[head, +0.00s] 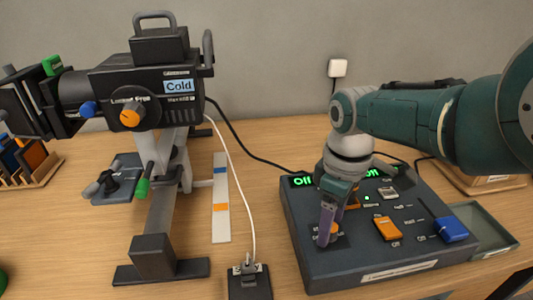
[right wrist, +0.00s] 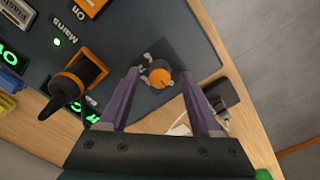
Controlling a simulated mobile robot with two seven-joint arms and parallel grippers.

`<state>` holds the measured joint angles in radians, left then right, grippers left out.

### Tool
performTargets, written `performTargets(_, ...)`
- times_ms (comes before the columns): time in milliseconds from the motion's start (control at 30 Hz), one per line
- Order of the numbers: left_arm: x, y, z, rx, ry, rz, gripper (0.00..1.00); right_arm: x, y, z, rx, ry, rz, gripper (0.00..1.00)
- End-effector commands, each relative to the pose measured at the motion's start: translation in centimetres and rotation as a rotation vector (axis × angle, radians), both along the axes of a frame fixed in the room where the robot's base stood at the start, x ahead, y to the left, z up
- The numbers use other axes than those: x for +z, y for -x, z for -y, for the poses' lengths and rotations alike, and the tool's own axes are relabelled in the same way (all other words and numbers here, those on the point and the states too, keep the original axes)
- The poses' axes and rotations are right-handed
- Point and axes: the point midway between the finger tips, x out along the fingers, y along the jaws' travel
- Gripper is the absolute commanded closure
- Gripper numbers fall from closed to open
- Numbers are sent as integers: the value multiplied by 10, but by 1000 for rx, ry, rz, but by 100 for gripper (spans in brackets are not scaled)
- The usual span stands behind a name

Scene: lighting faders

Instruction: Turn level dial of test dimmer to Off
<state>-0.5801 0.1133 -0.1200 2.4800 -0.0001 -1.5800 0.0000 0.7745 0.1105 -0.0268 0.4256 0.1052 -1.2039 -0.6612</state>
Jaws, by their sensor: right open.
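The test dimmer (head: 300,235) is a dark box on the right of the bench in the head view. Its level dial is a round orange knob (right wrist: 158,77) with a pale pointer mark, between my right gripper's fingers in the right wrist view. Only an orange sliver of the knob (head: 336,229) shows in the head view, behind the fingers. My right gripper (head: 326,237) points down over the box's front left part. Its purple fingers are open, one on each side of the knob, with gaps visible in the right wrist view (right wrist: 160,88). My left gripper is not in view.
The box has green displays, the left reading Off (head: 302,181), an orange switch (head: 387,229) and a blue block (head: 451,229). A black-and-orange knob (right wrist: 76,82) sits beside the fingers. A socket block (head: 249,281) with a white cable stands left; a spotlight (head: 140,95) stands further left.

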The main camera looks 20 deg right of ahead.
Motion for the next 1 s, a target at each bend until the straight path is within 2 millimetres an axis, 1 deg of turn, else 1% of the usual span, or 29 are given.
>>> performTargets(67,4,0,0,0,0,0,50,4,0,0,0,1,1,35)
performTargets(167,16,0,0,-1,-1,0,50,17,0,0,-1,0,1,35)
performTargets(400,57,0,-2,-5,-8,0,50,66,0,0,0,1,2,35)
performTargets(500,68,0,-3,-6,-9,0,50,83,0,1,0,1,3,35)
performTargets(600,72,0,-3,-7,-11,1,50,93,0,1,0,1,1,35)
performTargets(733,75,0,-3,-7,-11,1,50,100,0,0,0,1,1,35)
performTargets(1000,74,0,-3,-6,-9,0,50,99,0,0,0,1,-1,35)
